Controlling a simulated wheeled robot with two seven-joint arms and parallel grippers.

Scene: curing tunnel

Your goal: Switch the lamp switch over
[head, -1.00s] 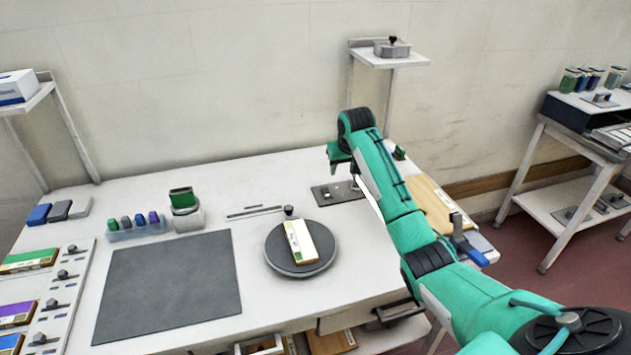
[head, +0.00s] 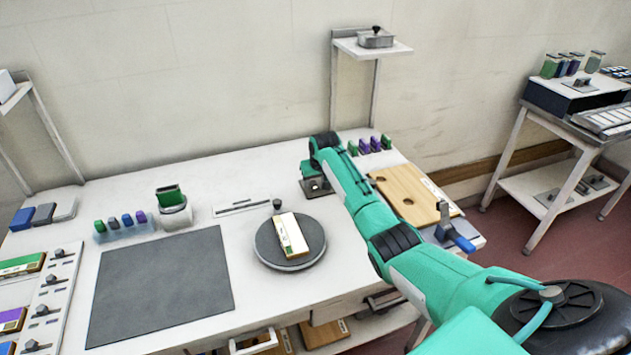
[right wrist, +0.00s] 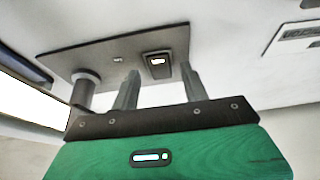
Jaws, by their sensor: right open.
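A dark metal plate (head: 312,189) lies on the bench behind the round turntable, mostly hidden by my right arm in the head view. The plate (right wrist: 100,52) fills the upper left of the right wrist view. It carries a small dark switch (right wrist: 157,64) with a pale mark, and a round post (right wrist: 86,88) to the left. My right gripper (right wrist: 160,82) is open and empty, its two fingers pointing at the plate with the switch appearing between them. I cannot tell whether they touch it. In the head view the right gripper (head: 317,183) is over the plate. My left gripper is not in view.
The turntable (head: 270,256) holds a pale block (head: 291,235). A dark mat (head: 160,285) and a small cup with a green block (head: 173,208) are to the left. A wooden board (head: 410,195) and several coloured blocks (head: 364,146) are right of my arm.

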